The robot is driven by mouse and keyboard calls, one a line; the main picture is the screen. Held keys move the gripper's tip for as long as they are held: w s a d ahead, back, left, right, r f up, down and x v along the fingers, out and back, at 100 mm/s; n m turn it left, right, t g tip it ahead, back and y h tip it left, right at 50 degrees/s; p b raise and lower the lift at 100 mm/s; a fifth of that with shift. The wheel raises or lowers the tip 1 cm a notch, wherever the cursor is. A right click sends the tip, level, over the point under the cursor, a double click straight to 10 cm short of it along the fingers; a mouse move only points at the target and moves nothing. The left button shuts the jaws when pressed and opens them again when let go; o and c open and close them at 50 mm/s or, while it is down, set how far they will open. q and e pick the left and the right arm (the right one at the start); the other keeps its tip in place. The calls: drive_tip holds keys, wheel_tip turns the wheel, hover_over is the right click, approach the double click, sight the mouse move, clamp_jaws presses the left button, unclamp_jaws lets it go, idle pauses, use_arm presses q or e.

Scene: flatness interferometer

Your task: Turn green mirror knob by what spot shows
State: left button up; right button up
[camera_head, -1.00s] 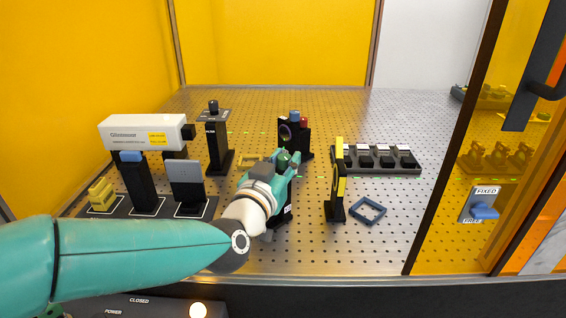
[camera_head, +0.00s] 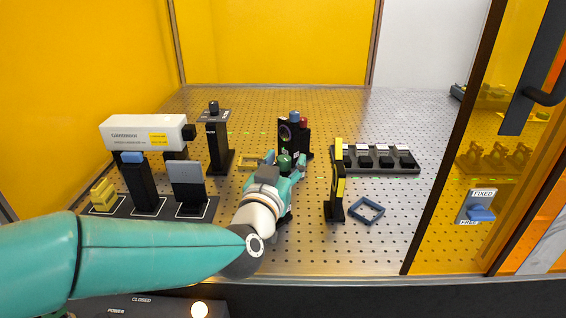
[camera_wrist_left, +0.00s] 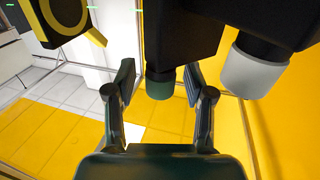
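The green knob (camera_head: 285,162) shows just past my left gripper (camera_head: 287,165), on a dark mount mostly hidden by the gripper. In the left wrist view the green knob (camera_wrist_left: 160,83) sits between the two fingertips of my left gripper (camera_wrist_left: 160,88). The fingers are open, with a visible gap on each side of the knob. A white-grey knob (camera_wrist_left: 254,68) is on the same dark body to the right. Behind, a black mount (camera_head: 303,141) carries a blue knob (camera_head: 295,116), a red knob (camera_head: 304,122) and a round greenish-purple face. I cannot make out a spot reading. My right gripper is not in view.
A yellow-ringed black mount (camera_head: 335,205) stands close to the right of my left gripper. A blue square frame (camera_head: 367,211) lies beside it. A dark rack (camera_head: 377,170) stands farther right. The white laser box (camera_head: 143,132) and several posts stand left. Bare breadboard lies front right.

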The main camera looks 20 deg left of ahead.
use_arm(q)
drive_tip(key=s, duration=1.2)
drive_tip(key=shift+d, duration=0.15)
drive_tip(key=shift+f, duration=0.1)
